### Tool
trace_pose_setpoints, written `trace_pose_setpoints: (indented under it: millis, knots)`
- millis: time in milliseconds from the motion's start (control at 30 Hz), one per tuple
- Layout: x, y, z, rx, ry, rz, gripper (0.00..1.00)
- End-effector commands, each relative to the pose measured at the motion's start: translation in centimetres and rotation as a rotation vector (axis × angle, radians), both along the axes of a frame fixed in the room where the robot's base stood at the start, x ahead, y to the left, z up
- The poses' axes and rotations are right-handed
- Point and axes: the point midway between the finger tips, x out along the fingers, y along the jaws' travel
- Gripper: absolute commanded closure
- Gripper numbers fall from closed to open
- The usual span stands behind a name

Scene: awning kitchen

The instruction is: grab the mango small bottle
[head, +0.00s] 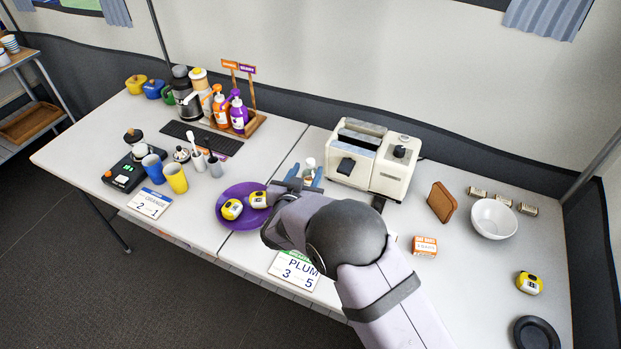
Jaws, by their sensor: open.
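A small bottle with a pale cap (309,163) stands on the table left of the toaster. Its lower part is partly hidden and its label is too small to read, so I cannot tell whether it is the mango one. My gripper (305,177) is open, with its blue fingertips on either side of the bottle in the picture. I cannot tell whether they touch it or are still in front of it. An orange pump bottle (221,112) and a purple pump bottle (238,116) stand in a wooden caddy (258,124) with two signs behind.
The cream toaster (384,166) stands close right of my gripper. A bread slice (441,202), white bowl (493,219) and small box (425,246) are to the right. My arm hides some table.

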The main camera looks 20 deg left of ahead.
Motion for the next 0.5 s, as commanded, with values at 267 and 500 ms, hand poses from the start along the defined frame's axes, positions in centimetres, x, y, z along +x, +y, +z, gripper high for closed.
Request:
trace_pose_setpoints:
  millis: [267,500]
  knots:
    - [1.8,0.4,-0.6,0.0,0.0,0.001,0.59]
    - [1.9,0.4,-0.6,0.0,0.0,0.001,0.64]
